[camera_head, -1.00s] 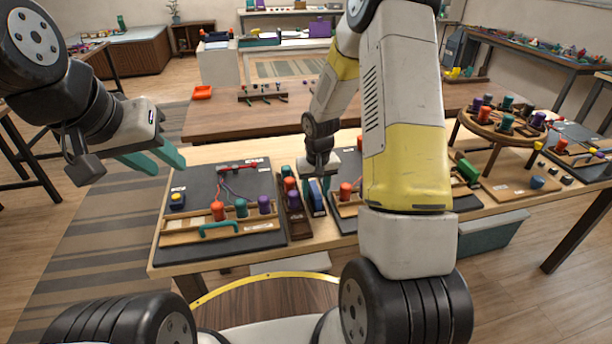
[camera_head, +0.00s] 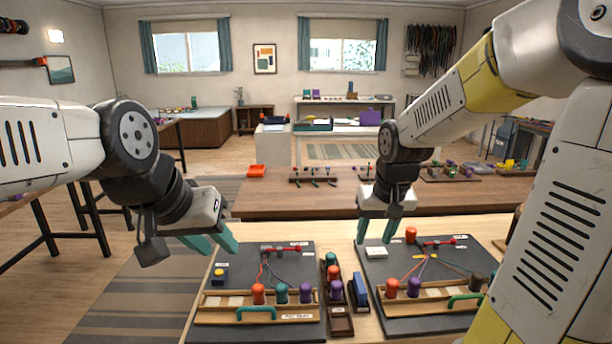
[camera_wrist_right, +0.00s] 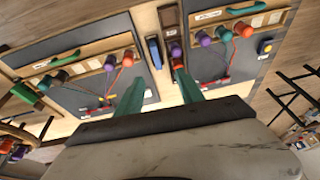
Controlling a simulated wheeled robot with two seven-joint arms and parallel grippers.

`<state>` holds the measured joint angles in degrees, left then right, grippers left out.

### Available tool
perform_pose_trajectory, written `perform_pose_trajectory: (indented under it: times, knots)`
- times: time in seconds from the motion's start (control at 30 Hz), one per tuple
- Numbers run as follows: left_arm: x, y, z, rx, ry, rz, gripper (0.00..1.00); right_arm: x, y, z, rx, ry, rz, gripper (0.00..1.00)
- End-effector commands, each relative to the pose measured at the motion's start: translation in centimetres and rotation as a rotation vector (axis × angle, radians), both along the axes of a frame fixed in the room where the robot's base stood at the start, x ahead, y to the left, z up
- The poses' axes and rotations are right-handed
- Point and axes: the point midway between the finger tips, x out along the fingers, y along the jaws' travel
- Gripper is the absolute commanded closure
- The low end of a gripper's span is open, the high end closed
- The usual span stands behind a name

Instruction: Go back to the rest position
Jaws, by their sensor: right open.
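My left gripper (camera_head: 214,241) hangs at the left, beside the left braiding board (camera_head: 255,334). Its teal fingers are apart, with nothing between them. My right gripper (camera_head: 375,231) is above the back left corner of the right braiding board (camera_head: 428,328). Its fingers are apart and empty; they also show in the right wrist view (camera_wrist_right: 159,90). Each board carries a wooden rack with coloured spools and cords leading to a red-ended bar at the back. My right arm hides part of the right board's right side.
A dark tray (camera_head: 338,322) of spools and a blue block (camera_head: 360,290) stand between the boards. A brown table (camera_head: 270,203) with pegged racks lies behind. Open floor lies left of the worktable.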

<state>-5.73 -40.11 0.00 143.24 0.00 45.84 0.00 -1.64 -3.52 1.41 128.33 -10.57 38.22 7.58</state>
Motion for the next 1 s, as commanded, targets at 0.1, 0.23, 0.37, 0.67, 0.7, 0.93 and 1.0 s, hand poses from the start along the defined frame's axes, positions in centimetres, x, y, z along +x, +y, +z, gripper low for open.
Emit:
perform_pose_trajectory:
  times: [0.1, 0.23, 0.37, 0.67, 0.7, 0.93, 1.0]
  knots:
    - [0.0, 0.0, 0.0, 0.000, 0.000, 0.000, 0.66, -4.0, 0.3, 3.7, 0.030, -0.072, 0.003, 0.55]
    - [0.0, 0.0, 0.0, 0.000, 0.000, 0.000, 0.66, -8.3, 0.8, 6.2, 0.065, -0.138, 0.014, 0.55]
    - [0.0, 0.0, 0.0, 0.000, 0.000, 0.000, 0.66, -11.7, 1.3, 7.6, 0.098, -0.193, 0.028, 0.55]
    - [0.0, 0.0, 0.0, 0.000, 0.000, 0.000, 0.66, -14.8, 1.9, 8.2, 0.129, -0.238, 0.045, 0.55]
    - [0.0, 0.0, 0.0, 0.000, 0.000, 0.000, 0.66, -14.8, 1.9, 8.2, 0.129, -0.238, 0.045, 0.55]
    - [0.0, 0.0, 0.0, 0.000, 0.000, 0.000, 0.66, -14.7, 1.9, 8.2, 0.129, -0.238, 0.045, 0.55]
    - [0.0, 0.0, 0.0, 0.000, 0.000, 0.000, 0.66, -14.7, 1.9, 8.2, 0.128, -0.238, 0.044, 0.55]
